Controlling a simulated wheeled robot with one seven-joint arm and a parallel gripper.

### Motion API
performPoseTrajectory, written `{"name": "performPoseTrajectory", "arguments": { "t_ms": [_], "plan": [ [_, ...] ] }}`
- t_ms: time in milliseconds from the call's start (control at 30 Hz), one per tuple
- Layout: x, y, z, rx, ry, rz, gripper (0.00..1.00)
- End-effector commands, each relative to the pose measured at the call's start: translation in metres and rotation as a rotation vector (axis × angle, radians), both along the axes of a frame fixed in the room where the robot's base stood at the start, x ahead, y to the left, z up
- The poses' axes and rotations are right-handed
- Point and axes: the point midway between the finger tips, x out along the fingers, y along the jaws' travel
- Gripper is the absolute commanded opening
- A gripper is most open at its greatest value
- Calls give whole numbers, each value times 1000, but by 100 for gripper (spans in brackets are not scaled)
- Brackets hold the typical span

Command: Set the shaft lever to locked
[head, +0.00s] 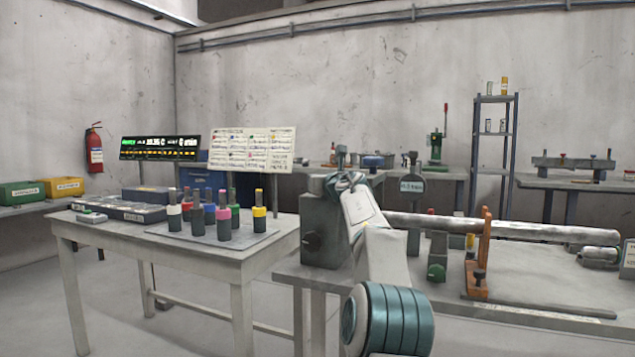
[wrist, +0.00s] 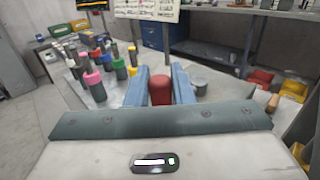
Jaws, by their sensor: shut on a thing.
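A red rounded knob (wrist: 160,90) sits between the two blue fingers of my gripper (wrist: 159,86) in the wrist view. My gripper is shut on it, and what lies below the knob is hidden. I take it to be the shaft lever's grip, but no locked or unlocked mark is readable. In the head view my gripper (head: 345,183) is at the top of a grey housing block (head: 322,235), where my own wrist hides the knob. A long grey shaft (head: 440,225) runs right from near the block, through an orange bracket (head: 484,255).
A table (head: 215,255) on the left holds several colour-capped cylinders (head: 223,222) on a plate. A lit display (head: 160,147) and a chart board (head: 252,149) stand behind. In the wrist view, red and yellow bins (wrist: 260,77) lie to the right.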

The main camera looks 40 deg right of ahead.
Motion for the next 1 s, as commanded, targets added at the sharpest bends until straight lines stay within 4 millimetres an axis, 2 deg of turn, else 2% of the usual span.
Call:
{"name": "performPoseTrajectory", "arguments": {
  "t_ms": [233, 267, 300, 667, 867, 1000],
  "plan": [
    [-1, -2, 1, 0, -2, -5, 0],
    [-1, -2, 1, 0, -1, -5, 29],
    [-1, -2, 1, 0, -1, -5, 40],
    [-2, 2, 0, 0, -1, 1, 41],
    [-21, 5, -2, 0, -1, -1, 41],
    [-43, 10, -2, -1, -1, -3, 41]
  ]
}}
